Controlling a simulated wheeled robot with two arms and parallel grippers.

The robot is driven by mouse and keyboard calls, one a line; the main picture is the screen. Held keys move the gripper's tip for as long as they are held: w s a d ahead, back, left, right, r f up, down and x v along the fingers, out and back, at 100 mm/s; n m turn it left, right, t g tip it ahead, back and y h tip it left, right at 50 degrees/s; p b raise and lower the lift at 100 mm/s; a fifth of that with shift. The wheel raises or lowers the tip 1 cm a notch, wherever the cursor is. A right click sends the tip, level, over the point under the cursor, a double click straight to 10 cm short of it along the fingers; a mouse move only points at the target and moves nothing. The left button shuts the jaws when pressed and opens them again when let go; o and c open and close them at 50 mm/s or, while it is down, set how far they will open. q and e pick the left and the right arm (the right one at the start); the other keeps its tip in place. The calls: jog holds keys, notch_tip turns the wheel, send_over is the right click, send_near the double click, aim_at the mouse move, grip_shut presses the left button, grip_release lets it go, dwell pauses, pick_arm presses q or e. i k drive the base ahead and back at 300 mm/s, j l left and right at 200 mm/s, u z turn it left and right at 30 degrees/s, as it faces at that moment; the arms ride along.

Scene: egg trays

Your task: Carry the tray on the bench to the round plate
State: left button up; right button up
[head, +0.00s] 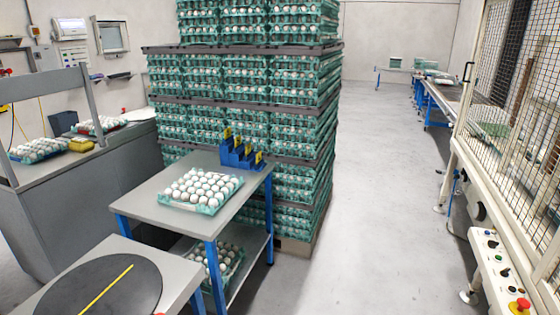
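A teal tray (206,208) full of white eggs sits on the grey top of a blue-legged bench (150,207) left of centre. A dark round plate (125,296) with a yellow stripe across it lies on a grey table (60,280) at the bottom left, nearer to me than the bench. The plate is partly cut off by the bottom edge of the view and is bare in the part that shows. Neither of my grippers shows in the head view.
A tall stack of egg trays (200,110) stands behind the bench. Blue bins (236,155) stand at the bench's back right corner, and another egg tray (232,268) sits on its lower shelf. The floor (385,200) right of the stack is clear up to a caged machine (510,150).

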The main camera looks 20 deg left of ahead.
aim_at(100, 296)
jog(key=i+u, duration=0.2)
jog(key=i, duration=0.25)
jog(key=i+l+u, duration=0.2)
jog(key=i, duration=0.25)
jog(key=i+l+u, duration=0.2)
jog(key=i, duration=0.25)
jog(key=i+l+u, duration=0.2)
jog(key=i, duration=0.2)
jog(key=i+l+u, duration=0.25)
jog(key=u, duration=0.15)
jog(key=i+l+u, duration=0.45)
jog(key=l+u, duration=0.3)
jog(key=i+l+u, duration=0.15)
jog(key=l+u, duration=0.2)
jog(key=i+l+u, duration=0.1)
jog(key=l+u, duration=0.5)
jog(key=l, duration=0.35)
